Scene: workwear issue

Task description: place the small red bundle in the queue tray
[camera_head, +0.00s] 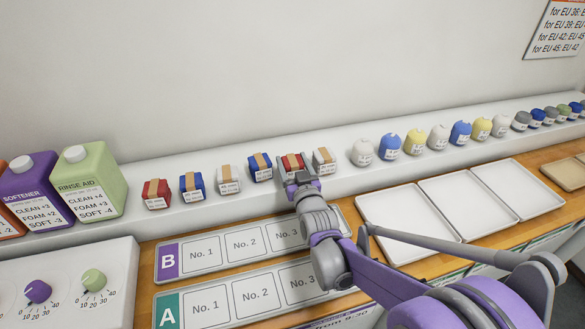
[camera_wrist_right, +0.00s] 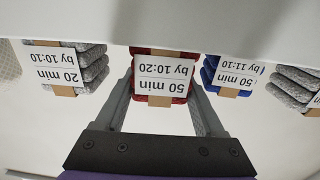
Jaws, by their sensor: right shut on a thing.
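A red bundle (camera_head: 292,161) with a tan band and white label sits on the shelf. My right gripper (camera_head: 300,181) is at its front, partly covering it. In the right wrist view the red bundle (camera_wrist_right: 178,98) is between the two fingers, which are shut on it; its upside-down label reads "50 min by 10:20". Another red bundle (camera_head: 156,194) stands at the left end of the row. Two numbered trays lie on the counter, marked B (camera_head: 169,262) and A (camera_head: 169,309), their visible slots empty; my right arm hides their right parts. No tray is readable as "queue". My left gripper is not in view.
Blue (camera_head: 261,167) and grey (camera_head: 324,161) bundles flank the held one closely. Several round-topped containers (camera_head: 389,145) continue along the shelf. Empty white trays (camera_head: 400,212) lie to the right. Purple (camera_head: 45,190) and green (camera_head: 92,185) jugs stand left.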

